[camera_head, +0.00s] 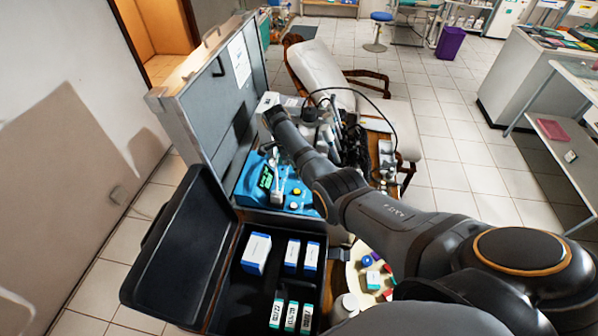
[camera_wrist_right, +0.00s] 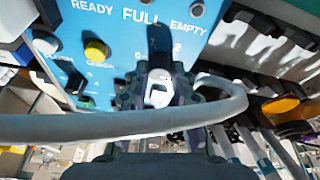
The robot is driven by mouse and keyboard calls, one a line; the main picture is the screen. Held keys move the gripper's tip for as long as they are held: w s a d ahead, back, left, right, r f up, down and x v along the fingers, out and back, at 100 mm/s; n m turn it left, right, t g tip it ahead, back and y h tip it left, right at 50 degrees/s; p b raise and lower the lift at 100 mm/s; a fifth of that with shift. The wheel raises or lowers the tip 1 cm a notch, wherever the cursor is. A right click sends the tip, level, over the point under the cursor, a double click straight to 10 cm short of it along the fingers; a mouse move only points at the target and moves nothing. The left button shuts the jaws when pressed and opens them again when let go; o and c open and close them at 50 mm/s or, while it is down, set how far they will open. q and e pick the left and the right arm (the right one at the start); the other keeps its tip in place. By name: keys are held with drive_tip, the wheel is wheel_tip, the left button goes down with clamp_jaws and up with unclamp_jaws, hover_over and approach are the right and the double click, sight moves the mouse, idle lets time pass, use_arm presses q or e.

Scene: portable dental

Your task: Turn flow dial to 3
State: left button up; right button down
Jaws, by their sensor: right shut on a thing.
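The blue dental unit (camera_head: 250,186) sits inside the upright grey case, with a green-lit display and a yellow button. In the right wrist view its blue panel (camera_wrist_right: 205,14) reads READY, FULL and EMPTY. The dark flow dial (camera_wrist_right: 160,40) stands below FULL, with a 0 on its left and a 2 on its right. My right gripper (camera_wrist_right: 160,72) is shut on the dial; its fingers hide part of the scale, and no 3 is readable. In the head view my right arm hides the dial and fingertips. My left gripper is not in view.
A pale hose (camera_wrist_right: 60,128) loops across the right wrist view, close around my gripper. An open black case (camera_head: 232,290) with several small boxes stands in front. A yellow button (camera_wrist_right: 97,50) is left of the dial. Behind is a reclined chair (camera_head: 318,68).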

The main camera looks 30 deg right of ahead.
idle(0.3)
drive_tip(key=c, duration=1.1)
unclamp_jaws()
drive_tip(key=v, duration=1.2)
